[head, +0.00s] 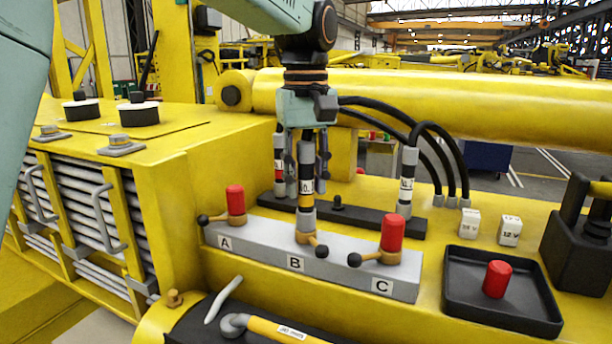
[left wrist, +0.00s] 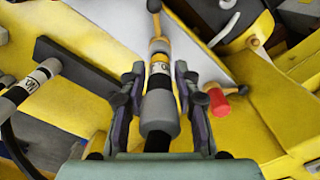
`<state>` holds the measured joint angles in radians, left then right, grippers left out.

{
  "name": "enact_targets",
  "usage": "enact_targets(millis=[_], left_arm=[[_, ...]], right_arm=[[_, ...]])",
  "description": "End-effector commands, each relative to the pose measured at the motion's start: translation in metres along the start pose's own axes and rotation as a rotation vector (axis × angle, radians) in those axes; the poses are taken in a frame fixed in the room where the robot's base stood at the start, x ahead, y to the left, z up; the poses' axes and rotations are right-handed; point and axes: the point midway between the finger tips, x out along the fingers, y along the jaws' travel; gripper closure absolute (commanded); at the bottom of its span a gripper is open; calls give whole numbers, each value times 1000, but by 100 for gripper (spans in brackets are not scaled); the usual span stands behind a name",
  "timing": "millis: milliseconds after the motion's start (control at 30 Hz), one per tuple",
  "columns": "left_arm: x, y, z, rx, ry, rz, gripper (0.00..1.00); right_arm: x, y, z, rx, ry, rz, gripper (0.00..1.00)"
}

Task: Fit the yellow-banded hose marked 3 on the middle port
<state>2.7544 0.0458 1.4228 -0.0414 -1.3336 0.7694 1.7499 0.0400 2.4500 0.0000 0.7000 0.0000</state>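The yellow-banded hose (head: 306,201) stands upright at the middle port, B, of the grey block (head: 255,245). Its lower end appears to meet the tan port fitting (head: 306,239); how deep it sits is unclear. It also shows in the left wrist view (left wrist: 159,110). My left gripper (head: 307,172) is around the hose from above, with a finger on each side. In the left wrist view, narrow gaps show between the fingers and the hose, so the gripper (left wrist: 160,78) looks open. My right gripper is not in view.
Red caps cover ports A (head: 236,199) and C (head: 391,233). A loose red cap (head: 497,278) stands in the black tray (head: 460,312). A white-banded hose (head: 406,186) and a red-banded hose (head: 279,166) stand on the dark rack (head: 350,216) close behind.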

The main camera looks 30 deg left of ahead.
Motion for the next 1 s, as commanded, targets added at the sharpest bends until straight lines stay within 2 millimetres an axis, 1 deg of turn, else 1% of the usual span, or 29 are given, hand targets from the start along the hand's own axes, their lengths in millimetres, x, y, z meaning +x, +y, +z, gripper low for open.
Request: enact_targets(millis=[33,167,200,467,567,667,900,1000], left_arm=[[0,0,0,0,0,0,62],[0,0,0,0,0,0,51],[0,0,0,0,-1,0,50],[0,0,0,0,-1,-1,50],[-6,0,0,0,-1,0,50],[-20,0,0,0,1,1,50],[-69,0,-1,0,3,3,50],[-86,0,-1,0,3,2,50]], right_arm=[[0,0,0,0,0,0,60],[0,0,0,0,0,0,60],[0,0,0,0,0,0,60],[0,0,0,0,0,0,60],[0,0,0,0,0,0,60],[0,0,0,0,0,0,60],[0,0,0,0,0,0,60],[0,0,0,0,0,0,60]])
